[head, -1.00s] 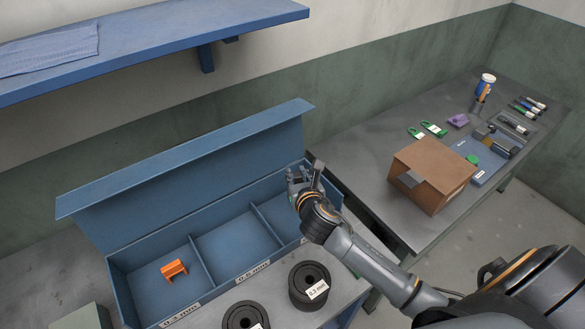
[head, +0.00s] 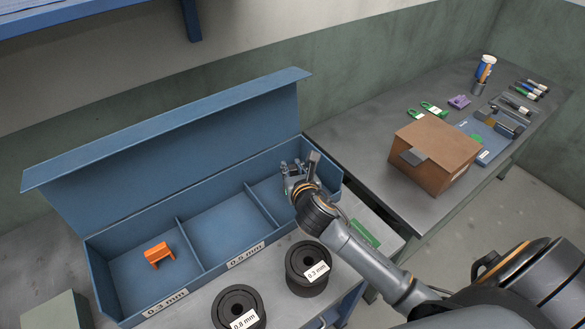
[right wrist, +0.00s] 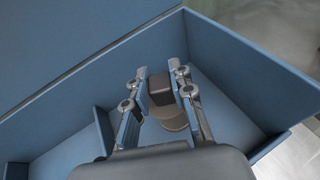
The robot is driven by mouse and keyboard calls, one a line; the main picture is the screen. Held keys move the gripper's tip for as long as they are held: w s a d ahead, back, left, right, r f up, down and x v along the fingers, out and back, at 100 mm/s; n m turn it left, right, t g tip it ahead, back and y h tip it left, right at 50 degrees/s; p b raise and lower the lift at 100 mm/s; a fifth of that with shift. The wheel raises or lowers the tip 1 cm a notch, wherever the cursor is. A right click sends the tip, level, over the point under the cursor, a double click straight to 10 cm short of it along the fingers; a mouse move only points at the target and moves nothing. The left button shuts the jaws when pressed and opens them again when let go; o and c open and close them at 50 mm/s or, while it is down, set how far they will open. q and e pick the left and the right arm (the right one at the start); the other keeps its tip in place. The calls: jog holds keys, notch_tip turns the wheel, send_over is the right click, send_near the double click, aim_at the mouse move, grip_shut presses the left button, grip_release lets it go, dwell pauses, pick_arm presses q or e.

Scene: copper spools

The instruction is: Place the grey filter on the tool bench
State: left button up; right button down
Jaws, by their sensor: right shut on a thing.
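My right gripper (head: 298,170) is inside the right compartment of the blue lidded box (head: 218,272). In the right wrist view its fingers (right wrist: 165,92) are shut on the grey filter, a dark block (right wrist: 160,88) above a rounder, paler part (right wrist: 172,118). The filter is low in the compartment; I cannot tell whether it touches the floor. In the head view the gripper hides most of it. The tool bench, a grey metal table (head: 372,185), stands to the right of the box. My left gripper is not in view.
A cardboard box (head: 432,155), blue tray (head: 488,150), green tags (head: 432,108), purple piece (head: 459,102), cup (head: 481,84) and pens stand on the bench. Two black spools (head: 308,268) (head: 238,308) stand before the blue box. An orange bracket (head: 158,254) lies in its left compartment.

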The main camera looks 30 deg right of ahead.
jog(key=shift+f, duration=0.25)
dwell(0.4)
jog(key=c, duration=1.1)
grip_release()
jog(key=shift+s, duration=0.1)
jog(key=v, duration=1.2)
